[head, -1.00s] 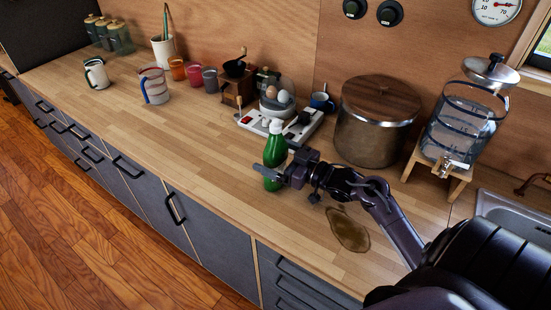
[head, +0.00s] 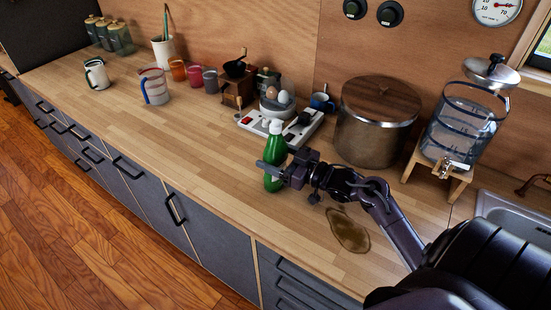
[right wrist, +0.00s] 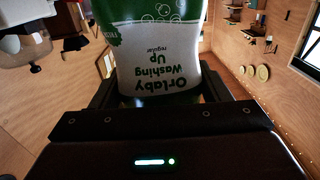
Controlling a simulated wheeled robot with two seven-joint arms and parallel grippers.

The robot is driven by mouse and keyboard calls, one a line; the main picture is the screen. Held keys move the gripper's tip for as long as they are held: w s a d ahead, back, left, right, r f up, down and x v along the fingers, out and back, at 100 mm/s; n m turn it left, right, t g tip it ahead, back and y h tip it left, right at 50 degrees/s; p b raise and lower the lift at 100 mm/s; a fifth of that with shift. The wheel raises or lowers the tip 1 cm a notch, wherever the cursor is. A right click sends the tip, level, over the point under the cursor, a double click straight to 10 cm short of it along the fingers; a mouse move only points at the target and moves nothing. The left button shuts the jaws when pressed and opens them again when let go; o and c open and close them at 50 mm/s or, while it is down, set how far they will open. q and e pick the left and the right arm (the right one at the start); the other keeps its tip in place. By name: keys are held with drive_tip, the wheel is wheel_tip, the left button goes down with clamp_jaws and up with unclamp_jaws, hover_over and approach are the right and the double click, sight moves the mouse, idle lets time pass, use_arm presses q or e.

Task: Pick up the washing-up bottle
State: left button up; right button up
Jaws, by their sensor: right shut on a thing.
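The washing-up bottle (head: 274,154) is green with a white cap and stands upright at the counter's middle. In the right wrist view its white label (right wrist: 160,62) fills the space between the fingers, with the print upside down. My right gripper (head: 274,172) is shut on the bottle's body, with one finger in front of it in the head view. Whether the bottle's base touches the counter is hard to tell. My left gripper is not in view.
A large lidded pot (head: 372,135) stands to the right. A brown puddle (head: 348,230) lies on the counter (head: 215,160) near the arm. The counter left of the bottle is clear.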

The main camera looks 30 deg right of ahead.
wheel_tip(320, 180, up, 20)
drive_tip(key=shift+r+b, duration=0.1)
drive_tip(key=shift+b, duration=0.75)
